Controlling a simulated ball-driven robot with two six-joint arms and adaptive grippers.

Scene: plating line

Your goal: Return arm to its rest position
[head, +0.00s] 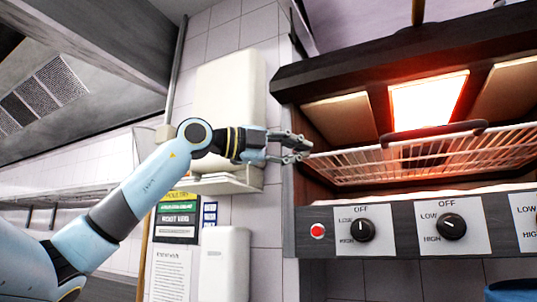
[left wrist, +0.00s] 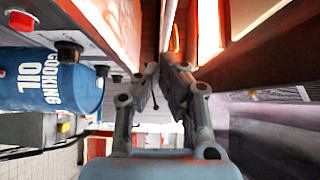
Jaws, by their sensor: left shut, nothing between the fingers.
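My left arm reaches up from the lower left in the head view. Its gripper (head: 300,147) is in front of the left edge of the grill unit (head: 390,226), near the end of its wire rack (head: 345,165). In the left wrist view the two fingers of the left gripper (left wrist: 168,68) come together at the tips, with nothing between them. My right gripper is in neither view.
The grill glows orange under its hood (head: 430,100), with knobs and a red button (head: 318,231) on its front. A white wall box (head: 230,100) is behind my arm. In the left wrist view a blue cooking oil container (left wrist: 45,82) is at the left.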

